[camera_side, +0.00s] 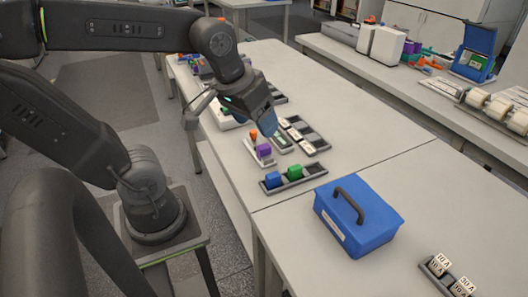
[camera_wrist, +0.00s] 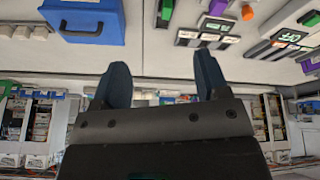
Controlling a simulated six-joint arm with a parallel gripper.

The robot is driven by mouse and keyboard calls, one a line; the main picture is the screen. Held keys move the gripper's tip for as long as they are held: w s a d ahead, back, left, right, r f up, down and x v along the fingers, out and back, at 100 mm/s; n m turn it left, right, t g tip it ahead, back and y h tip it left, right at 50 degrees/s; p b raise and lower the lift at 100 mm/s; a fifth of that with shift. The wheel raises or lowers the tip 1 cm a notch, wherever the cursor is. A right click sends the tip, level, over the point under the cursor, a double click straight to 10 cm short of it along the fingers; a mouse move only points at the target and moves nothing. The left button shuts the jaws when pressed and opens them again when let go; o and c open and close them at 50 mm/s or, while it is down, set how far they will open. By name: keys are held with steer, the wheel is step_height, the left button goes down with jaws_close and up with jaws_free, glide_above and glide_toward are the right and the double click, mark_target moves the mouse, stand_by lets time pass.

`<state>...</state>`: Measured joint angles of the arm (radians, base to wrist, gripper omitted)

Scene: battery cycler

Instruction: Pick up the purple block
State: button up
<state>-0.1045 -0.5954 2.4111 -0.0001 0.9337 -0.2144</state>
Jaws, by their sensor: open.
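The purple block (camera_side: 264,150) stands upright on a small white holder (camera_side: 252,157) near the table's front edge, beside an orange piece (camera_side: 253,137). In the wrist view the purple block (camera_wrist: 217,7) shows at the top edge, partly cut off, above and slightly right of the right finger. My gripper (camera_side: 268,124) is above the table, a little behind and above the purple block in the side view. In the wrist view my gripper (camera_wrist: 162,66) has its two dark blue fingers spread with nothing between them.
A dark tray (camera_side: 309,173) holds a blue block (camera_side: 273,180) and a green block (camera_side: 294,172). A blue case with a handle (camera_side: 358,220) stands to the right. Dark trays with white-topped modules (camera_side: 301,134) lie close by the gripper.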

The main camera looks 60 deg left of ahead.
steer(key=w+a+f+n+g, duration=0.2)
steer(key=w+a+n, duration=0.2)
steer(key=a+n, duration=0.2)
steer(key=n+g, duration=0.2)
steer(key=n, duration=0.6)
glide_above(263, 145)
steer(key=f, duration=1.2)
steer(key=shift+s+a, duration=0.25)
steer(key=shift+s, duration=0.05)
steer(key=shift+w+f, duration=0.2)
steer(key=shift+f, duration=1.15)
steer(key=shift+w+f, duration=0.15)
steer(key=shift+f, duration=1.2)
steer(key=c, duration=1.1)
steer(key=shift+r, duration=0.15)
